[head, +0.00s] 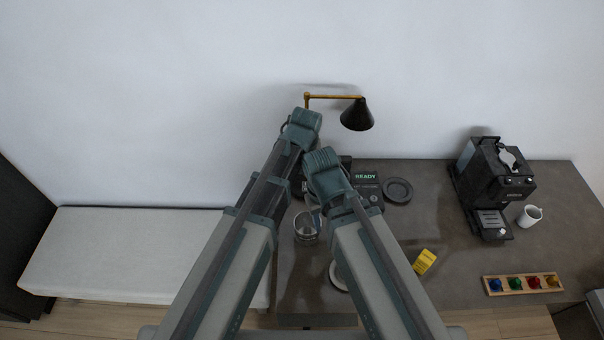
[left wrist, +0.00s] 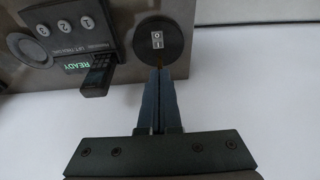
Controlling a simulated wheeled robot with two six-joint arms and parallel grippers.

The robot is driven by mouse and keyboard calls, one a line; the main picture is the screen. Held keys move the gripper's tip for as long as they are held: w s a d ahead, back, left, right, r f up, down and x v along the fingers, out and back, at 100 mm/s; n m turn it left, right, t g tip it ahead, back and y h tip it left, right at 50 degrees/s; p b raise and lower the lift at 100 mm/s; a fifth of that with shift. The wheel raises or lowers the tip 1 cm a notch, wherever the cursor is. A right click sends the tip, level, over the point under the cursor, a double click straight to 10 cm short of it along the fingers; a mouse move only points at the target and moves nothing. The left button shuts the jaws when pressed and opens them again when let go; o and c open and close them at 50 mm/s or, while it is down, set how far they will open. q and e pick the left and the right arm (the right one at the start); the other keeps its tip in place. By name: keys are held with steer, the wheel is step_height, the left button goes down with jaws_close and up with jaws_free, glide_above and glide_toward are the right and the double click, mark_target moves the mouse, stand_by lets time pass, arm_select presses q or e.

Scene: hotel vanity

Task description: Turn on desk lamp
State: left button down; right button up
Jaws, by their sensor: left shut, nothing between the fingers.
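The desk lamp (head: 357,115) has a brass arm and a black cone shade, against the white wall at the back of the desk. Its lower part is hidden behind my arms, and no glow shows from the shade. In the left wrist view, a round black base (left wrist: 176,56) carries a small rocker switch (left wrist: 157,40) marked I and O. My left gripper (left wrist: 160,70) is shut and empty, its fingertips at the base's edge just below the switch. I cannot tell whether they touch it. My right gripper is hidden behind its arm in the head view.
A device with a READY display (head: 367,178) stands beside the arms, also in the left wrist view (left wrist: 90,62). A dark round dish (head: 398,190), glass cup (head: 305,230), yellow packet (head: 425,262), coffee machine (head: 492,180), white jug (head: 530,216) and peg tray (head: 490,291) are on the desk.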

arm_select(q)
steer(key=b, duration=1.3)
glide_toward(305, 183)
steer(key=x, duration=0.6)
steer(key=shift+f, duration=0.15)
arm_select(e)
steer(key=f, duration=1.2)
steer(key=shift+s+d+f, duration=0.1)
steer(key=shift+d+f, duration=0.1)
steer(key=shift+f, duration=0.2)
arm_select(q)
steer(key=shift+w+f, duration=0.15)
steer(key=shift+f, duration=0.15)
arm_select(e)
steer(key=shift+f, duration=0.3)
arm_select(q)
steer(key=shift+w+d+f+b, duration=0.1)
steer(key=shift+w+b, duration=0.2)
steer(key=shift+s, duration=0.3)
